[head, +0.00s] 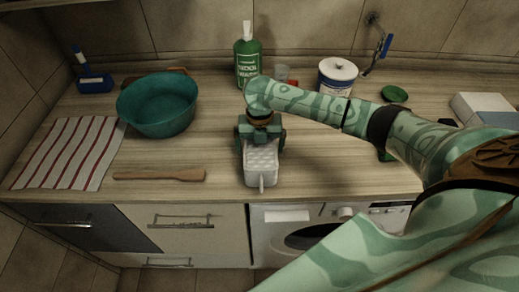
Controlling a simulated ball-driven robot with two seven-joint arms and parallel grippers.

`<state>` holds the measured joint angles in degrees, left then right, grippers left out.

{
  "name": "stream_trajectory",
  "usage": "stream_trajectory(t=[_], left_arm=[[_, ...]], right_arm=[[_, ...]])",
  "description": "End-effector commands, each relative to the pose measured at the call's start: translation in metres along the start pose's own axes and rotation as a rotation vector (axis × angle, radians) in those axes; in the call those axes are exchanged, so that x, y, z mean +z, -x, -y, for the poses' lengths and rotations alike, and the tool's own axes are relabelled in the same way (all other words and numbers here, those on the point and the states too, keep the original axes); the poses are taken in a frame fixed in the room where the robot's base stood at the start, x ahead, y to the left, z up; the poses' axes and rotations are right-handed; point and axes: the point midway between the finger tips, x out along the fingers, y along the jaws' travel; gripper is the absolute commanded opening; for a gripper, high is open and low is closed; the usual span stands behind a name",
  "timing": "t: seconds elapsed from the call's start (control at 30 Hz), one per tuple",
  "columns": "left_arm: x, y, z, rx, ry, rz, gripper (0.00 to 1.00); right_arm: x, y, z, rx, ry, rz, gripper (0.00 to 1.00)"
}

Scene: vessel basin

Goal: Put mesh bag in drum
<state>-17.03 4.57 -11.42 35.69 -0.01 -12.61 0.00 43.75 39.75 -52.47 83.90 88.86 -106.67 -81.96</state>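The white mesh bag (261,164), with a quilted-looking face and a short tab at its front, is at the front of the wooden counter, its tab reaching the edge. My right gripper (260,141) is at the bag's far end, with dark green finger parts to either side of it. The fingertips are hidden, so I cannot tell whether they are shut on the bag. The drum (312,238) is a dark round area in the white washing machine below the counter. My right arm covers part of it, and I cannot tell whether its door is open. My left gripper is out of view.
On the counter (225,180) are a teal basin (158,105), striped cloth (70,152), wooden spatula (160,175), green bottle (247,58), white tub (337,76) and blue brush (92,82). A white box (482,107) is at right. Drawers (190,222) are left of the washing machine.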

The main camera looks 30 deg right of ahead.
Motion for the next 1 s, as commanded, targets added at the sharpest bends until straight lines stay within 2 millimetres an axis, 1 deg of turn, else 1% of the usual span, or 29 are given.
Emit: stream_trajectory(t=[0.17, 0.2, 0.27, 0.3, 0.33, 0.37, 0.63, 0.77, 0.87, 1.0], left_arm=[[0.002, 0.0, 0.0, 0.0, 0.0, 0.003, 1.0], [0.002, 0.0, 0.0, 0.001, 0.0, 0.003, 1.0], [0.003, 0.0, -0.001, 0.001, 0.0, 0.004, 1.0], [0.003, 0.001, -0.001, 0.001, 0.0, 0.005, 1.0], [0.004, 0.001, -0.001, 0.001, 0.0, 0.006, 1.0], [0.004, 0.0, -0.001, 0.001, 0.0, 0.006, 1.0], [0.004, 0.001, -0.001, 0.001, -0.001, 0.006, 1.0], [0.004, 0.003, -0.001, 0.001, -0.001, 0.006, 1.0], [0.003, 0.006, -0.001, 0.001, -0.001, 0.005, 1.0], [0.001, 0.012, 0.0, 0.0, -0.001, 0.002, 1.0]], right_arm=[[0.001, 0.0, 0.0, 0.001, 0.0, 0.002, 1.0], [0.001, 0.0, 0.0, 0.001, 0.0, 0.002, 0.94], [0.001, 0.0, 0.0, 0.001, 0.0, 0.002, 0.78], [0.001, 0.0, 0.0, 0.001, 0.0, 0.002, 0.67], [0.001, 0.0, 0.0, 0.001, 0.0, 0.002, 0.58], [0.001, 0.0, 0.0, 0.001, 0.0, 0.002, 0.53], [0.001, 0.001, 0.0, 0.001, -0.001, 0.002, 0.53], [0.001, 0.005, 0.0, 0.002, 0.0, 0.002, 0.53], [0.001, 0.013, 0.0, 0.002, -0.001, 0.003, 0.53], [0.001, 0.031, -0.001, 0.002, -0.001, 0.004, 0.53]])
